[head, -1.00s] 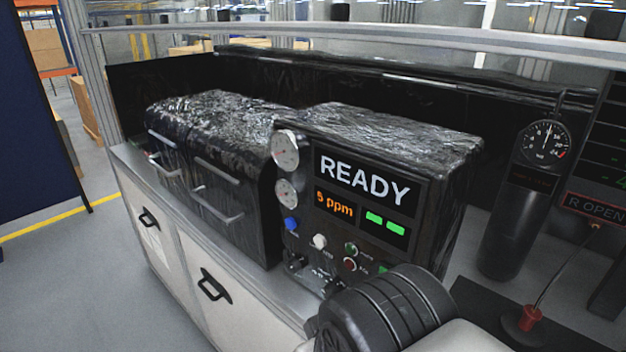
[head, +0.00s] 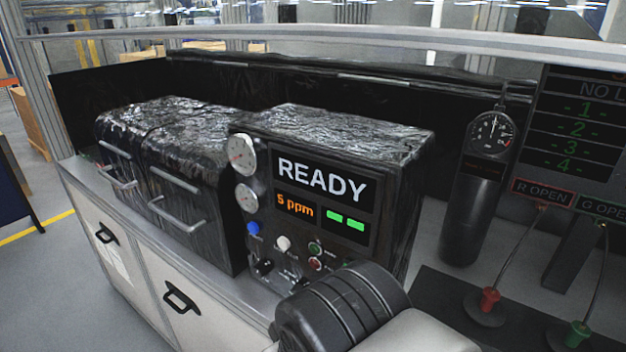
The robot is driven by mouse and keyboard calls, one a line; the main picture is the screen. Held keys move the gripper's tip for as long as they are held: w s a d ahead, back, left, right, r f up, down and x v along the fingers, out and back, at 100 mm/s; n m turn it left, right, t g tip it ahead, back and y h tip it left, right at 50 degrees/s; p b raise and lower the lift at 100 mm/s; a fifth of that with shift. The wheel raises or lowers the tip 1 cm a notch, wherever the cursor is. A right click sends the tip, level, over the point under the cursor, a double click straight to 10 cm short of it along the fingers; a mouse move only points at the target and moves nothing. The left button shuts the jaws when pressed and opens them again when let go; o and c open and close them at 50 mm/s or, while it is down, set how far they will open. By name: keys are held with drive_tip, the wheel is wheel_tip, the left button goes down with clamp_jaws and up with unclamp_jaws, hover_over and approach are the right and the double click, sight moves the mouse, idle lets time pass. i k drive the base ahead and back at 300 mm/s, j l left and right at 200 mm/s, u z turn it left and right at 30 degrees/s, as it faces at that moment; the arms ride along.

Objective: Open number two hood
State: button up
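Two black, rough-surfaced hoods stand side by side on the bench at the left in the head view. The left hood (head: 118,140) and the right hood (head: 193,168) each carry metal bar handles on the front, and both look closed. No number is readable on either, so I cannot tell which is number two. A black control box (head: 345,150) with a READY screen stands right of them. A dark rounded part of my arm shows at the bottom centre, in front of the box. My gripper is not in view.
A dark cylinder with a gauge (head: 473,195) stands right of the box. White cabinets (head: 140,265) with black handles are under the hoods.

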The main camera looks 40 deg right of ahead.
sight(190, 174)
drive_tip(key=i+j, duration=0.9)
drive_tip(key=i, duration=0.05)
